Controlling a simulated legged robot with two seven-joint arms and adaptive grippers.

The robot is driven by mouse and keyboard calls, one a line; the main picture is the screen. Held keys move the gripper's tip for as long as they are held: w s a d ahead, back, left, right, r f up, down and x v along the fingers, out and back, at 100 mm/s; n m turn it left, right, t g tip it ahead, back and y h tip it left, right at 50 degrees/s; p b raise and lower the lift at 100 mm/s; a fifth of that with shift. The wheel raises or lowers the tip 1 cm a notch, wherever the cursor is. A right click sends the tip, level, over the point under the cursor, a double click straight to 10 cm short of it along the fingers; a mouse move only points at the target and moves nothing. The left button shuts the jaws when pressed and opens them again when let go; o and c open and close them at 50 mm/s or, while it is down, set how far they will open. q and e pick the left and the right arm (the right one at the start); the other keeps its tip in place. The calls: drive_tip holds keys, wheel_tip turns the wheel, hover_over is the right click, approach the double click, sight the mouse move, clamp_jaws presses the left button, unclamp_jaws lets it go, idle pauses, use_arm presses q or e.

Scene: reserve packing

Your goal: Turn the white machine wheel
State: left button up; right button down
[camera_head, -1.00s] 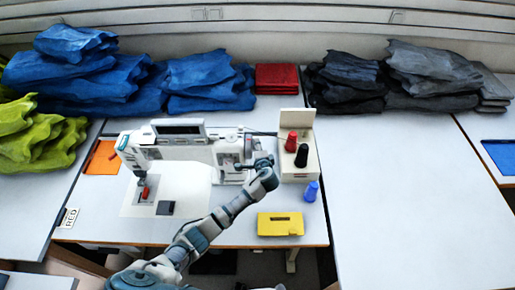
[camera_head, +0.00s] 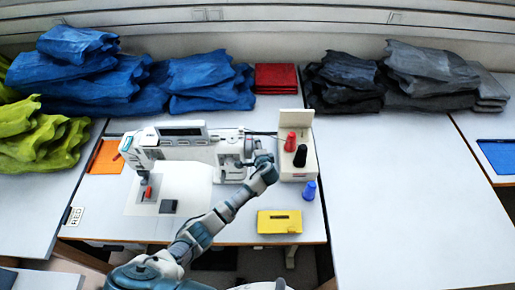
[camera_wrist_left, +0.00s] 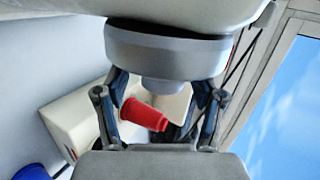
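The white sewing machine (camera_head: 185,150) stands on the table in the head view. Its right end, where the wheel sits, is partly hidden by my left gripper (camera_head: 246,162). In the left wrist view the wheel (camera_wrist_left: 165,48) shows as a pale grey disc with a smaller hub against the white machine body. My left gripper (camera_wrist_left: 160,98) has its fingers spread, one on each side of the hub, with the tips close to the disc. I cannot tell whether they touch it. My right gripper is not in view.
A white stand (camera_head: 297,165) with red (camera_head: 291,142) and black (camera_head: 300,156) spools is close right of the gripper. A blue spool (camera_head: 309,191) and yellow box (camera_head: 279,222) lie nearer the front. Blue fabric (camera_head: 100,85) is piled behind.

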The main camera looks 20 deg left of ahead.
use_arm(q)
drive_tip(key=shift+r, duration=0.15)
drive_tip(key=v, duration=1.1)
drive_tip(key=shift+s+d, duration=0.2)
drive_tip(key=shift+s, duration=0.15)
drive_tip(key=shift+r, duration=0.1)
